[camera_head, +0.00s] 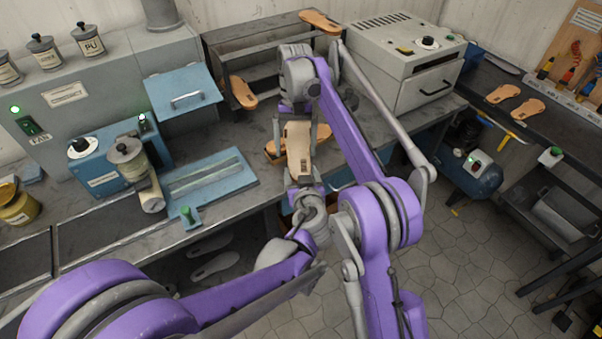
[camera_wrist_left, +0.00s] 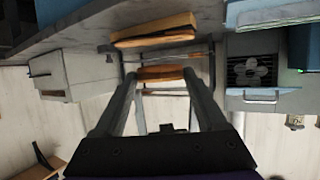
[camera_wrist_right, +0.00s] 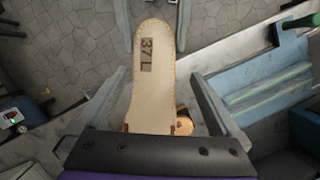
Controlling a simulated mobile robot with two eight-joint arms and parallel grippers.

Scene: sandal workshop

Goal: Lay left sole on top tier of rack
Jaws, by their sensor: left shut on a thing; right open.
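The left sole, tan and marked 37L (camera_wrist_right: 149,85), shows in the right wrist view and in the head view (camera_head: 298,146). My left gripper (camera_wrist_left: 160,84) is shut on one end of it above the bench front. My right gripper (camera_wrist_right: 160,75) is open, its fingers on either side of the sole's other end, apparently not gripping it; it also shows in the head view (camera_head: 296,125). The dark tiered rack (camera_head: 225,46) stands at the back of the bench. One sole (camera_head: 320,21) lies at its top right and another (camera_head: 243,92) leans low at its front.
Another tan piece (camera_head: 271,149) lies on the bench behind the held sole. A grey oven-like box (camera_head: 400,60) stands right of the rack, a blue machine (camera_head: 105,165) and blue plate (camera_head: 210,180) to the left. Two soles (camera_head: 502,93) (camera_head: 527,109) lie on the right bench.

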